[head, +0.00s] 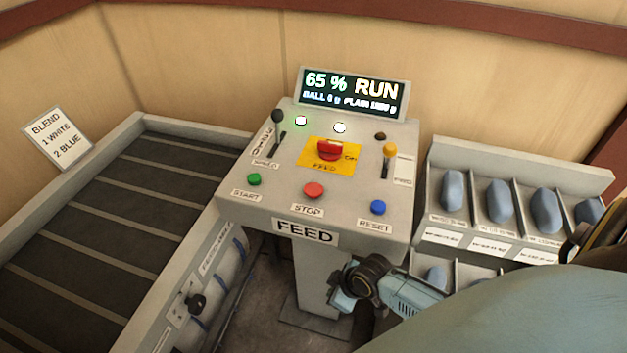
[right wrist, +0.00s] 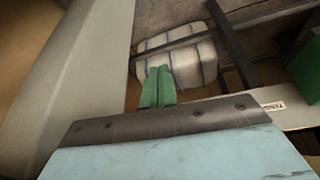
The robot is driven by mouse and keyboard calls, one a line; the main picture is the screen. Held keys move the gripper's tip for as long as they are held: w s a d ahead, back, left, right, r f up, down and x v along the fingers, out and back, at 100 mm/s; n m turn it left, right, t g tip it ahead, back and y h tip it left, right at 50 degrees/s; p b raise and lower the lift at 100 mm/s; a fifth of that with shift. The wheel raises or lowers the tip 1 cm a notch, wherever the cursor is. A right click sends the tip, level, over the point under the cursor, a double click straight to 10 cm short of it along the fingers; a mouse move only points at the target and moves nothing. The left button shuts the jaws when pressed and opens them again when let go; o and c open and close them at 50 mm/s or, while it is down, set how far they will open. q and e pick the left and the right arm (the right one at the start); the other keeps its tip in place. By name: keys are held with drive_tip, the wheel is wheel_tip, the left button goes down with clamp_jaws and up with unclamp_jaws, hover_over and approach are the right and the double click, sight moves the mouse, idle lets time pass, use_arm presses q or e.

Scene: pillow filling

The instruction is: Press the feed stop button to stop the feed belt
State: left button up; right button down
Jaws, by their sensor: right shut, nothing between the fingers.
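The red stop button (head: 314,190) is a round dome in the middle of the front row on the grey feed console (head: 225,193), labelled STOP. The green start button (head: 254,180) is to its left and the blue reset button (head: 378,207) to its right. The display (head: 352,91) reads 65 % and RUN. My right arm comes in from the lower right, and its wrist is in front of and below the console, apart from the buttons. In the right wrist view my right gripper (right wrist: 157,75) has its green fingers together and empty. My left gripper is out of view.
The dark feed belt (head: 80,250) lies left. A rack (head: 520,160) with blue items stands right. A white strapped bundle (right wrist: 180,60) shows beyond my fingers.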

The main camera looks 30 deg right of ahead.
drive_tip(key=w+a+r+n+y+p, duration=0.1)
drive_tip(key=w+a+r+n, duration=0.15)
drive_tip(key=r, duration=0.65)
drive_tip(key=w+a+r+n+y+p, duration=0.1)
drive_tip(key=w+a+r+n, duration=0.15)
drive_tip(key=r, duration=0.55)
drive_tip(key=w+d+r+n, duration=0.1)
drive_tip(key=r, duration=0.1)
drive_tip(key=w+d+r+n+y, duration=0.1)
drive_tip(key=w+d+r+n, duration=0.1)
drive_tip(key=r, duration=0.1)
drive_tip(key=w+d+r+n, duration=0.1)
drive_tip(key=w+r, duration=0.1)
drive_tip(key=shift+d+r+n+y, duration=0.15)
drive_tip(key=shift+r+n+y, duration=0.15)
drive_tip(key=shift+y, duration=0.1)
drive_tip(key=w+d+r+n, duration=0.1)
drive_tip(key=w+d+r, duration=0.1)
drive_tip(key=r, duration=0.3)
drive_tip(key=w+d+r+n+t+y, duration=0.1)
drive_tip(key=w+d+r+n, duration=0.1)
drive_tip(key=r, duration=0.4)
drive_tip(key=shift+w+d+n+p, duration=0.3)
drive_tip(key=shift+d, duration=0.35)
drive_tip(key=b, duration=0.6)
hover_over(319, 188)
wheel_tip(319, 188, down, 8)
drive_tip(key=shift+r, duration=0.25)
drive_tip(key=shift+f+b, duration=0.4)
drive_tip(key=shift+f, duration=0.2)
